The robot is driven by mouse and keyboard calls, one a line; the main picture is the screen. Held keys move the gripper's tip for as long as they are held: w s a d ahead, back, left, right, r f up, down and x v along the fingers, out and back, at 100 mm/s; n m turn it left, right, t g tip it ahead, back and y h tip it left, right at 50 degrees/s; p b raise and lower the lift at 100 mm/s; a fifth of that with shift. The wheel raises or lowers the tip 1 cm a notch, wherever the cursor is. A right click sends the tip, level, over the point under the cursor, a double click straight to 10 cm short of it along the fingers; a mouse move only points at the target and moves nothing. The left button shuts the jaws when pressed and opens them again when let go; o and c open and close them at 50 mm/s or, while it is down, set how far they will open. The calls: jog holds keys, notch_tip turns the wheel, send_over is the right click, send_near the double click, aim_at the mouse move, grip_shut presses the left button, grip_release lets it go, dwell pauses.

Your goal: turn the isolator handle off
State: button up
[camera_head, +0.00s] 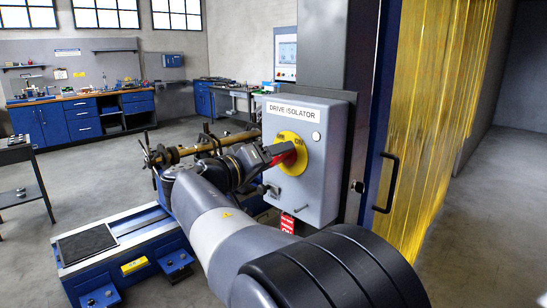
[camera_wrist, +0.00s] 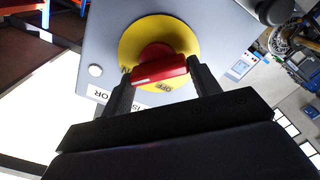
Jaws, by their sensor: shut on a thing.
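The isolator handle is a red rotary knob with a bar grip (camera_wrist: 160,68), set on a yellow round plate (camera_wrist: 128,42) on the grey drive isolator box (camera_head: 326,170). In the wrist view the bar spans between the two dark fingers of my gripper (camera_wrist: 162,84), which is shut on it. The wrist view is turned over; an OFF mark (camera_wrist: 167,87) shows beside the bar. In the head view my gripper (camera_head: 284,154) reaches the plate (camera_head: 289,139) from the left and covers part of the handle (camera_head: 284,161).
A red tag (camera_head: 288,223) hangs below the box, near a dark knob at its lower left. A rotor shaft (camera_head: 205,147) on a blue-framed machine lies behind my arm. A yellow strip curtain (camera_head: 430,120) and a door handle (camera_head: 386,182) are at the right.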

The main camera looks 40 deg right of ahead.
jog(key=shift+n, duration=0.3)
jog(key=shift+f+n+p, duration=0.2)
jog(key=shift+n+p, duration=2.1)
jog(key=shift+n, duration=2)
jog(key=shift+f+n+p, duration=0.15)
jog(key=shift+n+p, duration=2.1)
jog(key=shift+n, duration=2.05)
jog(key=shift+f, duration=0.1)
jog(key=o, duration=1)
